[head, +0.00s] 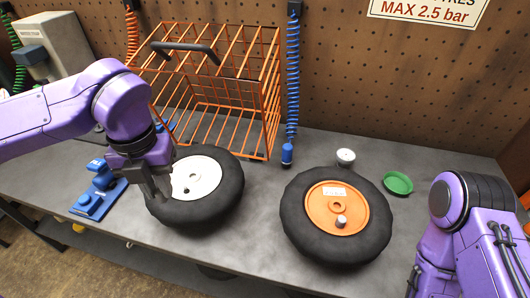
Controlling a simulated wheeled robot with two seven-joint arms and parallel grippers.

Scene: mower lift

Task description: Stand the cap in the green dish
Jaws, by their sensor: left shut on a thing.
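The green dish (398,183) lies on the right part of the grey bench, and its inside looks empty. My left gripper (157,194) points down at the left edge of the left tyre (213,205), beside its white hub (200,178). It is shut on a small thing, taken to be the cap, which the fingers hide. A dark short stem (186,190) shows on the white hub. My right arm comes in at the right edge, and its gripper is out of view.
A second tyre (296,222) with an orange hub (325,200) and a capped stem (341,221) lies between the left tyre and the dish. A small white round object (346,156) sits behind it. An orange wire cage (270,120) stands at the back; a blue device (100,198) lies left.

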